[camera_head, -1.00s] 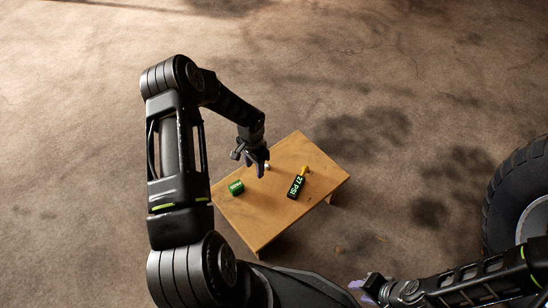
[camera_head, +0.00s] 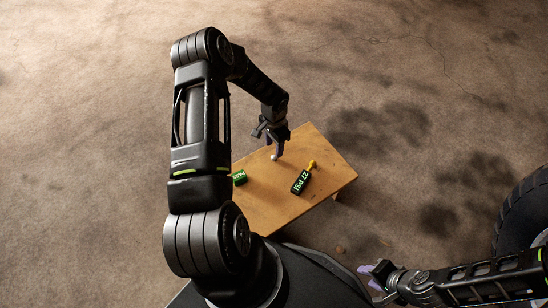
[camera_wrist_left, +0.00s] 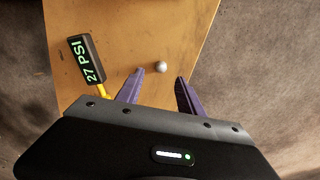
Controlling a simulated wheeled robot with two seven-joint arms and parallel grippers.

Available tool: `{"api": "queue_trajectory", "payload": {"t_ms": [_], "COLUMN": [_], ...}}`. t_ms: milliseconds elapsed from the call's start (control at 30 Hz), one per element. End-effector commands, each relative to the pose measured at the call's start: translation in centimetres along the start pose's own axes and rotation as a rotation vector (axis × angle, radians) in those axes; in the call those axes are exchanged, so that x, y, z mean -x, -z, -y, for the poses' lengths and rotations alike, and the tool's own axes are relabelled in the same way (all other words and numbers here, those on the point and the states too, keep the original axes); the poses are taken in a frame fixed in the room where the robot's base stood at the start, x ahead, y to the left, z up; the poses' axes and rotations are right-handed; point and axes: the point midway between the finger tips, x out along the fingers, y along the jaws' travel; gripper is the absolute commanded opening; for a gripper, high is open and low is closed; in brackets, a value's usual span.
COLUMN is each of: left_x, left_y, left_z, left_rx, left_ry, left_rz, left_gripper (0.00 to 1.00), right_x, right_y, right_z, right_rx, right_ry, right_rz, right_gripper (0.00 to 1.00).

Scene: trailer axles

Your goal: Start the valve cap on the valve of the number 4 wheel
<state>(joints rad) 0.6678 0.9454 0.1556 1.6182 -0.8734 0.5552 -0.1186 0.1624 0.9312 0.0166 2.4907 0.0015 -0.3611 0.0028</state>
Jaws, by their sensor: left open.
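A small, round, silvery-white piece, which looks like the valve cap (camera_head: 273,157), sits on the wooden table; it also shows in the left wrist view (camera_wrist_left: 160,66). My left gripper (camera_head: 275,150) is open, its purple fingers pointing down at the table by the cap. In the left wrist view the cap lies just beyond and between the fingertips (camera_wrist_left: 159,75), with nothing held. My right gripper (camera_head: 375,274) is at the lower right, away from the table; its jaw gap is unclear. A dark wheel (camera_head: 522,215) is partly in view at the right edge; its number and valve are not visible.
The wooden table (camera_head: 325,200) carries a black gauge reading 27 PSI (camera_head: 300,183) with a yellow end, right of the cap. A green item (camera_head: 239,177) lies on its left, partly behind my arm. Open floor surrounds the table.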

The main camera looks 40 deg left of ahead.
Motion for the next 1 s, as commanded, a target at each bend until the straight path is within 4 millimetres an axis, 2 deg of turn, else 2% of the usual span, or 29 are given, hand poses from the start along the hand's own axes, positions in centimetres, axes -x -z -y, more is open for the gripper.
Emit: {"api": "queue_trajectory", "payload": {"t_ms": [67,400,733,1000], "left_x": [-0.8,-1.1,-5.4,-6.0], "left_y": [0.0,0.0,0.0,0.0], "left_z": [0.0,0.0,0.2,0.3], "left_rx": [0.0,0.0,0.001,0.0], "left_ry": [0.0,0.0,-0.002,0.001], "left_rz": [0.0,-0.001,-0.001,-0.002], "left_gripper": [0.45,0.45,0.45,0.45], "right_x": [-0.3,-0.3,-1.9,-1.9], "right_y": [0.1,0.1,0.6,0.7], "right_z": [-0.2,-0.2,-1.2,-1.2], "right_rx": [-0.001,-0.002,-0.008,-0.01], "right_ry": [-0.001,-0.001,-0.007,-0.008], "right_rz": [-0.002,-0.003,-0.014,-0.016], "right_gripper": [0.36,0.36,0.36,0.36]}}
